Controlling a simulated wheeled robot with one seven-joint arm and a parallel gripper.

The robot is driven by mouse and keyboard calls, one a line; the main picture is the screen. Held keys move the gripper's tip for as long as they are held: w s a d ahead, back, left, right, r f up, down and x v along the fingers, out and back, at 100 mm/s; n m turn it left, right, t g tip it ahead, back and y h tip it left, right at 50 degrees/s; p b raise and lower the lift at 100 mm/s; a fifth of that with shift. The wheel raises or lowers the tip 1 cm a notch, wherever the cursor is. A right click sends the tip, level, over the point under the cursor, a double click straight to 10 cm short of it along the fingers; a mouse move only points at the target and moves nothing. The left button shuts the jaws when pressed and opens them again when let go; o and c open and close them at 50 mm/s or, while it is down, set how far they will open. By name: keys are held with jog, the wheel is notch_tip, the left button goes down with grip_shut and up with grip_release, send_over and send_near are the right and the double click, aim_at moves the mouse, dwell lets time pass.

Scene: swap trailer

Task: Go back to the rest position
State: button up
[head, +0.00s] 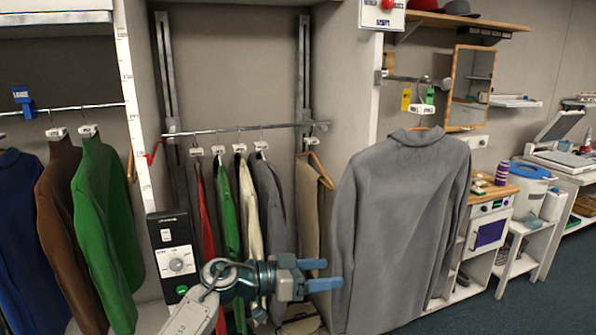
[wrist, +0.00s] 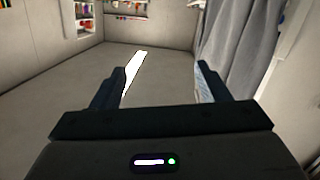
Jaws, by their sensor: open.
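My gripper (head: 322,274) is open and empty, low in front of the clothes rails, with its two blue fingers pointing right in the head view. A large grey jacket (head: 400,215) hangs on a hanger just right of the fingertips. I cannot tell whether they touch it. In the wrist view my gripper (wrist: 165,82) shows nothing between its fingers, only floor beyond. A grey cloth (wrist: 240,45), seemingly the jacket, hangs beside the right finger there.
Several garments hang on the middle rail (head: 240,128) behind my arm, and more on the left rail (head: 75,109). A counter with a cabinet (head: 485,235) stands at right. The floor (head: 540,305) is clear at lower right.

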jog(key=d+f+g+y, duration=0.2)
jog(key=d+f+g, duration=0.3)
jog(key=d, duration=0.4)
jog(key=s+d+f+n+g+y, duration=0.2)
jog(key=s+d+f+y, duration=0.25)
jog(key=f, duration=0.25)
jog(key=s+d+f+n+g+y, duration=0.1)
jog(key=s+d+f+y, duration=0.25)
jog(key=s+f, duration=0.2)
jog(key=s+a+r+n+t+y, duration=0.3)
jog(key=s+r+n, duration=0.1)
jog(key=s+r, duration=0.2)
jog(key=s+a+r+n+t+y, duration=0.3)
jog(key=s+r+n, duration=0.2)
jog(key=s+r, duration=0.1)
jog(key=shift+a+r, duration=0.4)
jog(key=shift+r, duration=0.15)
dwell(0.8)
